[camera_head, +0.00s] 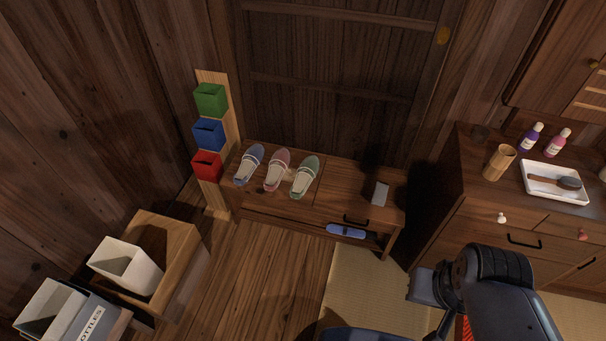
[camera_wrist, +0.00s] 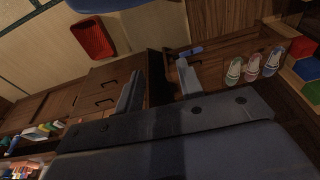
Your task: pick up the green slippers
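A pair of green slippers (camera_head: 304,177) with pale straps sits on the low wooden bench (camera_head: 346,193), at the right end of a row of slippers. The wrist view shows them too (camera_wrist: 234,71), tilted, at the right. My gripper (camera_wrist: 158,82) is open, with two separate dark fingers and nothing held between them. It is well apart from the slippers. In the head view my dark arm is at the lower right, and the fingers cannot be made out clearly.
Pink slippers (camera_head: 277,170) and blue slippers (camera_head: 249,165) stand close left of the green ones. A small grey box (camera_head: 380,194) is on the bench's right, a blue item (camera_head: 346,231) on its lower shelf. A cabinet (camera_head: 476,208) stands right.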

